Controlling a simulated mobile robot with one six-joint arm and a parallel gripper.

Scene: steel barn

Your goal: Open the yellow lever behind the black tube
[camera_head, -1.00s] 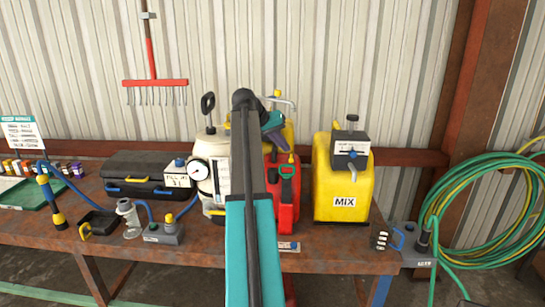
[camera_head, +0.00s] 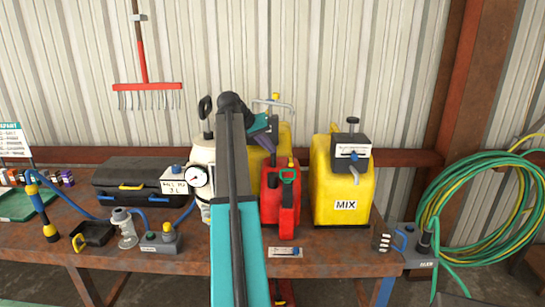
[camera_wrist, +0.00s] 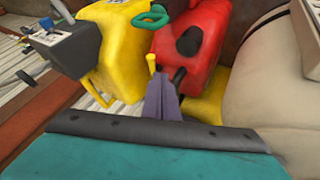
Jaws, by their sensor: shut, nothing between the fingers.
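A small yellow lever (camera_wrist: 151,64) with a rounded top stands just beyond my fingertips in the wrist view. A short black tube-like part (camera_wrist: 178,76) sits just to its right, near the red can (camera_wrist: 190,50). I cannot tell for certain which is in front. In the head view, a small yellow piece (camera_head: 291,162) shows at the top of the red can (camera_head: 282,200). My gripper (camera_wrist: 161,82), with purple fingers, is shut and empty, close to the lever; I cannot tell if they touch. It also shows in the head view (camera_head: 272,150), above the red can, partly hidden by my arm.
A yellow MIX container (camera_head: 330,180) stands right of the red can. A white sprayer (camera_head: 200,160) with a gauge stands left. Behind is another yellow container with a bent pipe (camera_head: 272,103). A black case (camera_head: 130,178) and a green hose coil (camera_head: 480,210) are farther out.

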